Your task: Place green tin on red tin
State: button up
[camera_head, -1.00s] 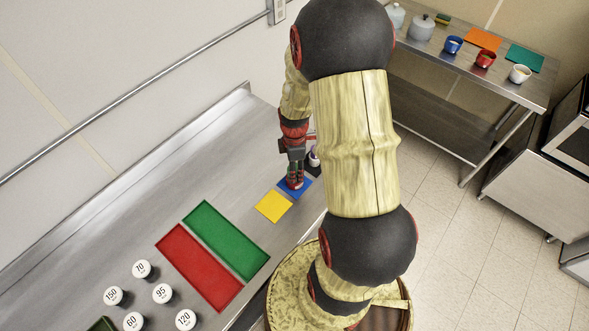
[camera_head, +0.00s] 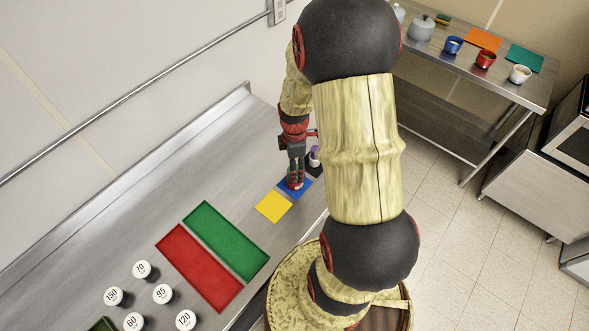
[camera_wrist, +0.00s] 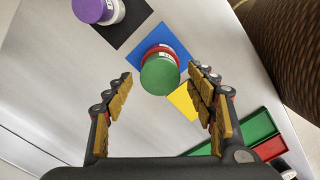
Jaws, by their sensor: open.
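The green tin (camera_wrist: 160,76) shows its round green top in the wrist view, between and just beyond my fingertips. The red tin (camera_wrist: 172,47) shows as a red and white edge below it, over the blue square (camera_wrist: 138,57). The green tin appears to sit on the red tin, though the contact is hidden. My gripper (camera_wrist: 161,77) is open, with a finger on either side of the green tin and visible gaps. In the head view my gripper (camera_head: 295,171) points down at the stack on the blue square, partly covering it.
A purple-topped tin (camera_wrist: 98,10) stands on a black square (camera_wrist: 124,28) close beside the stack. A yellow square (camera_head: 273,207) lies bare.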

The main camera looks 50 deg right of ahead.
notch_tip(320, 180, up, 10)
jog(key=a+r+m+t, duration=0.3)
jog(key=a+r+m, duration=0.2)
jog(key=a+r, duration=0.75)
jog(key=s+a+r+m+t, duration=0.2)
jog(key=s+a+r+m, duration=0.3)
jog(key=a, duration=0.5)
notch_tip(320, 180, up, 4)
jog(key=s, duration=0.2)
jog(key=shift+s+m+t+p, duration=0.3)
jog(key=shift+s+m+p, duration=0.05)
jog(key=shift+m+p, duration=0.05)
jog(key=shift+a+f, duration=0.1)
notch_tip(320, 180, down, 11)
jog(key=b, duration=1.1)
